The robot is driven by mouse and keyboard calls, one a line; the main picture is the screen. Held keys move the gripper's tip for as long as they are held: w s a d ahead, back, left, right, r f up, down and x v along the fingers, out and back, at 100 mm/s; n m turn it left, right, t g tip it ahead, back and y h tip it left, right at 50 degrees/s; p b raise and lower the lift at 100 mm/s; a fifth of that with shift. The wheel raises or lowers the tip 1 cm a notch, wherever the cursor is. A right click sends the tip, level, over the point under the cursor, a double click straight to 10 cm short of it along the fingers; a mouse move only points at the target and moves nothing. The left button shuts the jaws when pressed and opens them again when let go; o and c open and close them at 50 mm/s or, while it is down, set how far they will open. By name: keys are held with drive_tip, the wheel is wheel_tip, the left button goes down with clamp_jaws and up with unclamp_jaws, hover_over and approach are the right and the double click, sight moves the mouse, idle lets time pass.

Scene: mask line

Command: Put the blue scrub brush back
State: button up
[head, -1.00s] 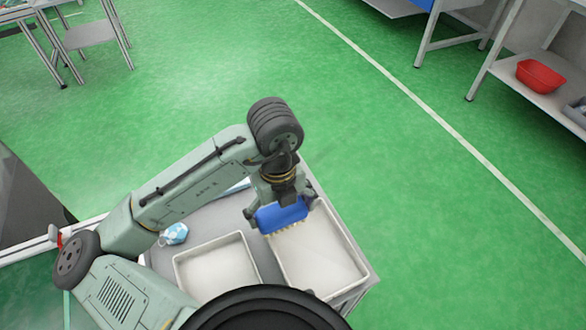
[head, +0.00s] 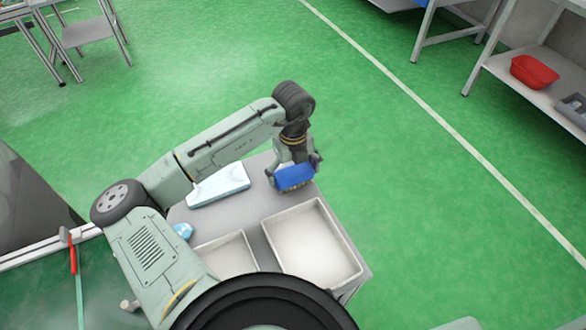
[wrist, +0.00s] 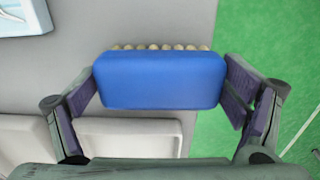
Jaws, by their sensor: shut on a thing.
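The blue scrub brush (head: 294,178) is held between the two fingers of my gripper (head: 294,172), near the far right edge of the grey table. In the wrist view the blue block of the brush (wrist: 160,80) spans between the fingers, with a row of pale bristles along its upper edge. My gripper is shut on the brush's two ends. Whether the brush touches the table top is hard to tell.
Two white trays stand on the table: the right one (head: 355,270) looks empty, and the left one (head: 255,268) is partly hidden by my arm. A pale blue-white flat box (head: 219,185) and a small blue-white item (head: 183,231) lie farther left. Green floor surrounds the table.

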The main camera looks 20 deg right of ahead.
sight(293, 170)
drive_tip(key=shift+f, duration=0.1)
drive_tip(key=shift+f, duration=0.15)
drive_tip(key=o, duration=0.8)
drive_tip(key=shift+o, duration=0.2)
wheel_tip(293, 170, up, 12)
drive_tip(key=b, duration=0.2)
drive_tip(key=shift+r, duration=0.2)
